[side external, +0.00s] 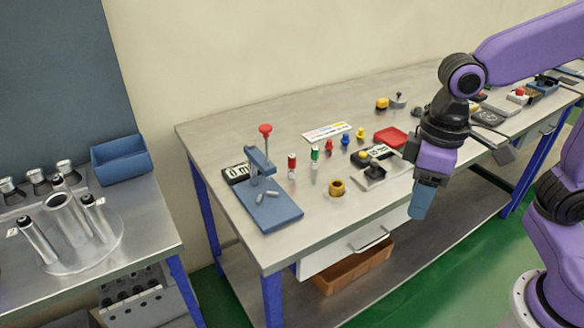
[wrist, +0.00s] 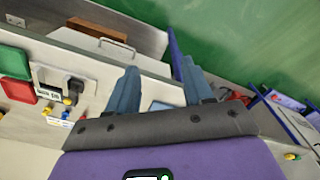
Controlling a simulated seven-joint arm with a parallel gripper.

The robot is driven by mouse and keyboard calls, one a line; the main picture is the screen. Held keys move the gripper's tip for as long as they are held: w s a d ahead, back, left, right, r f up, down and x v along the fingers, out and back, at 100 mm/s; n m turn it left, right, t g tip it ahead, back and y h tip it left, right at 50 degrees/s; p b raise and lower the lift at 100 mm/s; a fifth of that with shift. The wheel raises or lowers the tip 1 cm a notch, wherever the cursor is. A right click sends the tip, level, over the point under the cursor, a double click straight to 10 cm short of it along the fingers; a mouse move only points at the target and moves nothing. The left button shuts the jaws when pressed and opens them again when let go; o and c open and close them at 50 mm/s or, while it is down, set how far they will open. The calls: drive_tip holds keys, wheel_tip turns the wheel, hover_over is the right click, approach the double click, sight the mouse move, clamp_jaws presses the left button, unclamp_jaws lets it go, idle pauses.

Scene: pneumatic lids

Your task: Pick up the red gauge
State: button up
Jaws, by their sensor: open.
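The red gauge (side external: 291,166) appears to be the small upright cylinder with a red upper part and pale lower end, standing on the steel bench. A similar green one (side external: 314,158) stands just right of it. In the side view, my gripper (side external: 422,200) hangs pointing down by the bench's front edge, well right of the red gauge and apart from it. In the wrist view, the two blue fingers of my gripper (wrist: 160,88) are spread with nothing between them. I cannot pick out the red gauge in the wrist view.
A blue-based press (side external: 280,214) with a red knob stands left of the gauge. A brass ring (side external: 337,187) and a black device (side external: 373,172) lie between gauge and gripper. A red tray (side external: 391,137) is farther back.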

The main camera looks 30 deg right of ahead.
drive_tip(key=w+a+r+m, duration=0.3)
drive_tip(key=w+a+m, duration=0.2)
drive_tip(key=w, duration=0.5)
drive_tip(key=m, duration=2)
hover_over(292, 156)
drive_tip(key=f, duration=1.1)
drive_tip(key=shift+s+d+f, duration=0.2)
drive_tip(key=shift+s+f, duration=0.05)
drive_tip(key=shift+f, duration=0.1)
drive_tip(key=shift+w+a+f, duration=0.1)
drive_tip(key=shift+w+f, duration=0.05)
drive_tip(key=shift+f, duration=1.25)
drive_tip(key=shift+w+a+f, duration=0.1)
drive_tip(key=shift+f, duration=1.25)
drive_tip(key=shift+c, duration=0.3)
clamp_jaws()
